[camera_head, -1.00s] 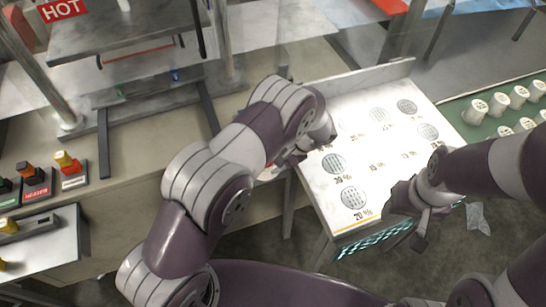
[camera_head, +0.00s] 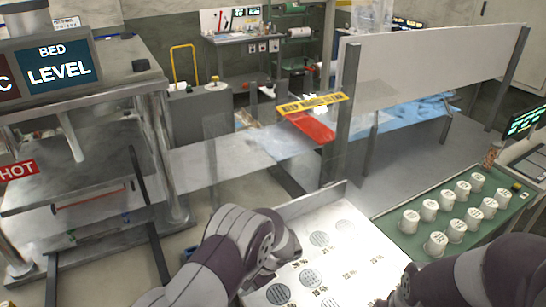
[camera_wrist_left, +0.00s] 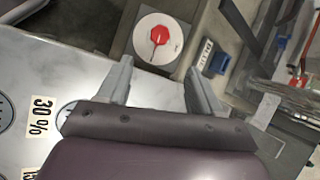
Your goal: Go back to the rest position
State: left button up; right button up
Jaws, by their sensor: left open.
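My left gripper (camera_wrist_left: 158,85) is open in the left wrist view, with its two grey fingers apart and nothing between them. A white round disc with a red octagon (camera_wrist_left: 157,40) lies beyond the fingertips. In the head view my left arm (camera_head: 235,245) reaches over the left side of the white marked board (camera_head: 322,206), and its fingers are hidden. My right arm (camera_head: 480,275) comes in at the lower right; its gripper is at the bottom edge, mostly cut off, and its fingers cannot be made out.
A press with a HOT sign (camera_head: 16,170) stands at left. A green tray (camera_head: 400,238) with several white cups is at right of the board. A clear sheet (camera_head: 250,155) and a white panel (camera_head: 430,65) stand behind. A blue block (camera_wrist_left: 216,62) lies near the disc.

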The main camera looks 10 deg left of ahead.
pick_arm(q)
jog(key=s+d+f+g+h, duration=0.1)
jog(key=s+d+f, duration=0.1)
jog(key=s, duration=0.2)
jog(key=s+a+r+n+t+h, duration=0.1)
jog(key=s+a+r+n+h, duration=0.1)
jog(key=s+r, duration=0.5)
jog(key=s+a+r+n+t+h+b, duration=0.1)
jog(key=s+a+r+n+h, duration=0.2)
jog(key=s+r, duration=0.4)
jog(key=shift+s+a+r+n+h, duration=0.15)
jog(key=shift+s+r+n+h, duration=0.35)
jog(key=shift+r+n, duration=0.5)
